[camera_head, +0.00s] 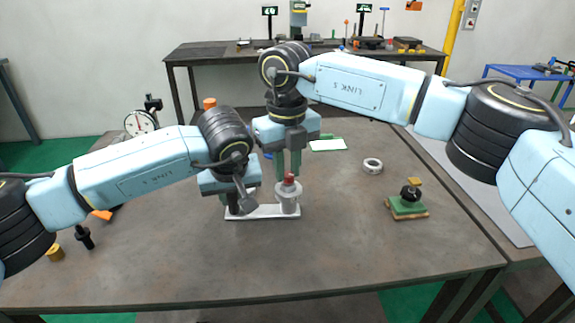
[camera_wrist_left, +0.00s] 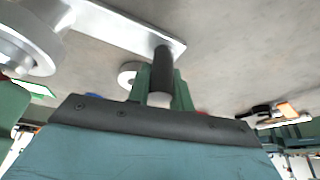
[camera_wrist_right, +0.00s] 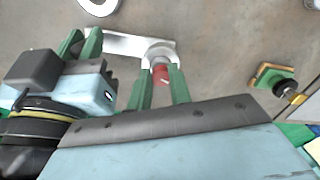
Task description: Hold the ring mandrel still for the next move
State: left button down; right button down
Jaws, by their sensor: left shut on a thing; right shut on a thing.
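The ring mandrel, which I take to be the red-topped piece (camera_head: 290,178), stands upright on the round silver chuck (camera_head: 288,198). The chuck is at the right end of a pale base plate (camera_head: 262,212) on the table. My right gripper (camera_head: 288,172) points down and is shut on the red top; it also shows in the right wrist view (camera_wrist_right: 160,75). My left gripper (camera_head: 238,206) is shut at the plate's left end on a dark upright handle (camera_wrist_left: 161,72). The gripper mostly hides that handle in the head view.
A white ring (camera_head: 373,166) lies right of the chuck. A green block with a black knob (camera_head: 408,198) lies farther right. A dial gauge (camera_head: 140,123) stands back left. A black-and-yellow piece (camera_head: 84,237) is front left. The front middle of the table is clear.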

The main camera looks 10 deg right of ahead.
pick_arm(q)
jog(key=shift+s+d+f, duration=0.1)
jog(key=shift+d, duration=0.1)
pick_arm(e)
jog(key=m, duration=0.4)
jog(key=shift+s+a+m, duration=0.15)
jog(key=shift+a+m, duration=0.15)
jog(key=shift+a, duration=0.1)
pick_arm(q)
jog(key=shift+d, duration=0.1)
pick_arm(e)
jog(key=m, duration=0.9)
jog(key=shift+m, duration=1.6)
pick_arm(q)
jog(key=shift+s, duration=0.1)
pick_arm(e)
jog(key=shift+m, duration=0.3)
jog(key=c, duration=1.4)
grip_release()
jog(key=shift+o, duration=0.7)
jog(key=shift+d, duration=0.2)
pick_arm(q)
jog(key=shift+a, duration=0.2)
pick_arm(e)
jog(key=shift+r, duration=0.1)
